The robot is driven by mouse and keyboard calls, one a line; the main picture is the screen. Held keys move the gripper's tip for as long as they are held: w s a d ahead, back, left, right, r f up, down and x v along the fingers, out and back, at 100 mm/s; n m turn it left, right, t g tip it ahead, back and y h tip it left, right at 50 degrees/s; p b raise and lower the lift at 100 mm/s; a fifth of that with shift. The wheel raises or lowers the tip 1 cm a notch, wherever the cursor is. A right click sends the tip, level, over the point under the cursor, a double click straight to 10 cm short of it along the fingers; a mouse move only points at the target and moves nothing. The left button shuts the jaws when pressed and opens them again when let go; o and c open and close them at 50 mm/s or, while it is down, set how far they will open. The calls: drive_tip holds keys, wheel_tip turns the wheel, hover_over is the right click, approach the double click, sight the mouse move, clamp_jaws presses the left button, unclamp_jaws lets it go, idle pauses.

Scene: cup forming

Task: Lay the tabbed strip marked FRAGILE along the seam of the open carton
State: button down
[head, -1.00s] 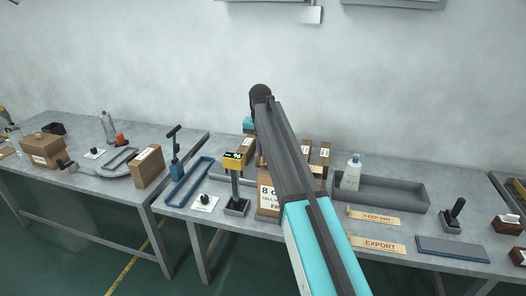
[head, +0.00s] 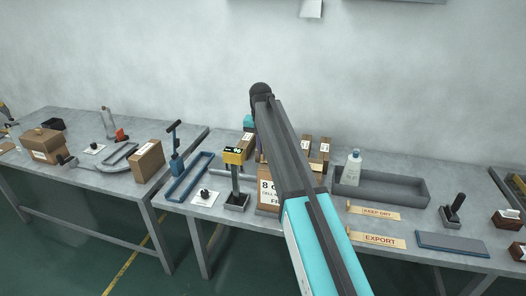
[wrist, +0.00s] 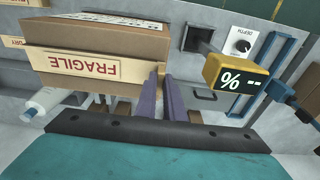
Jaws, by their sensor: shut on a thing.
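The FRAGILE strip (wrist: 88,66), cream with dark red letters, shows upside down in the wrist view. It lies across the near side of a brown carton (wrist: 100,38); I cannot tell whether it touches it. My gripper (wrist: 161,84) has purple fingers, shut on the strip's tab at its right end. In the head view my own arm hides the gripper and most of the carton area. A carton face with a printed sign (head: 267,190) shows beside the arm. The seam and any open flaps cannot be made out.
A yellow-headed display post (head: 235,157), also in the wrist view (wrist: 238,73), stands close beside the carton. A KEEP DRY strip (head: 375,212) and an EXPORT strip (head: 378,240) lie to the right.

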drive_tip(key=shift+f, duration=0.15)
drive_tip(key=c, duration=1.8)
unclamp_jaws()
wheel_tip(320, 180, up, 14)
drive_tip(key=s+p, duration=0.1)
drive_tip(key=p, duration=0.5)
drive_tip(key=shift+s+a+f, duration=0.15)
drive_tip(key=shift+s+a, duration=0.15)
